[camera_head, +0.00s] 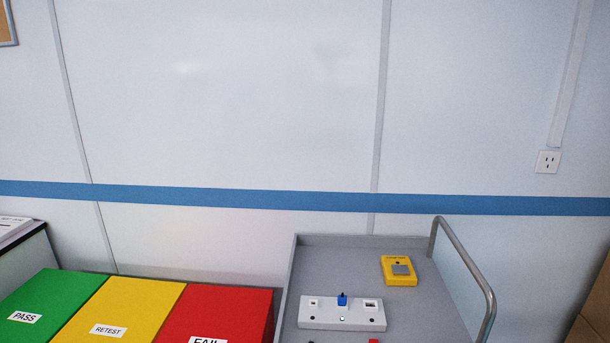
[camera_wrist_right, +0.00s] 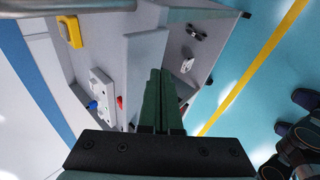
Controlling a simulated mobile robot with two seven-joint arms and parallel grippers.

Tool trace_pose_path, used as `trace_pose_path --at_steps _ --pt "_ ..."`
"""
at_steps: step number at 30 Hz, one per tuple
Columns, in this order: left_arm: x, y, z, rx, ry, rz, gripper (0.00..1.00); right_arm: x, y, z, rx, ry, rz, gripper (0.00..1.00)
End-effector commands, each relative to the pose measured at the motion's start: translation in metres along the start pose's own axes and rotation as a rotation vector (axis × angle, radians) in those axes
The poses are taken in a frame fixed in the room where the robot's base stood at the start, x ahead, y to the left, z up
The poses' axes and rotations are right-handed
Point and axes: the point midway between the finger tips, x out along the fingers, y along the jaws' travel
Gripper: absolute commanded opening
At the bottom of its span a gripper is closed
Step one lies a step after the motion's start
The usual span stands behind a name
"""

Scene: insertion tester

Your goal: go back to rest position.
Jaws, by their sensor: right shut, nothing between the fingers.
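My right gripper (camera_wrist_right: 160,75) shows in the right wrist view, its two dark green fingers pressed together with nothing between them. It appears above the grey trolley (camera_wrist_right: 145,48), apart from the objects there. My left gripper is in neither view, and the head view shows no arm. In the head view, a pale tester block (camera_head: 325,319) with a blue plug (camera_head: 342,300) upright in its middle stands on the trolley. The block (camera_wrist_right: 103,92) and the blue plug (camera_wrist_right: 92,105) also show in the right wrist view.
A yellow box (camera_head: 399,270) sits behind the block. Green (camera_head: 45,295), yellow (camera_head: 125,302) and red (camera_head: 225,305) bins stand left of the trolley. A metal handle (camera_head: 470,265) rises at its right. A red piece (camera_head: 374,341) is cut off below. A wall stands behind.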

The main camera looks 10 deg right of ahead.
Motion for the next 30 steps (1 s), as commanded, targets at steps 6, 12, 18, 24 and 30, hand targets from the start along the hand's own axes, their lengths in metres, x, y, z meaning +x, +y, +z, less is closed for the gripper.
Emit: trace_pose_path --at_steps 6,12,18,24,30 --pt "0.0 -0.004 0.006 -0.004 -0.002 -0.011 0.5 0.011 -0.078 -0.032 0.302 0.056 -0.022 0.0" --pt "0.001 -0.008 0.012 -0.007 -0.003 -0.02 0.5 0.018 -0.135 -0.08 0.566 0.107 -0.039 0.0" --pt "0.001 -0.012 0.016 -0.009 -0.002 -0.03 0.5 0.02 -0.175 -0.142 0.832 0.157 -0.056 0.0" --pt "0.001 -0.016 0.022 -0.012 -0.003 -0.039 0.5 0.018 -0.195 -0.211 1.088 0.205 -0.073 0.0" --pt "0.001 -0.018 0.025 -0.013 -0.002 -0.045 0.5 0.015 -0.197 -0.26 1.263 0.238 -0.082 0.0"
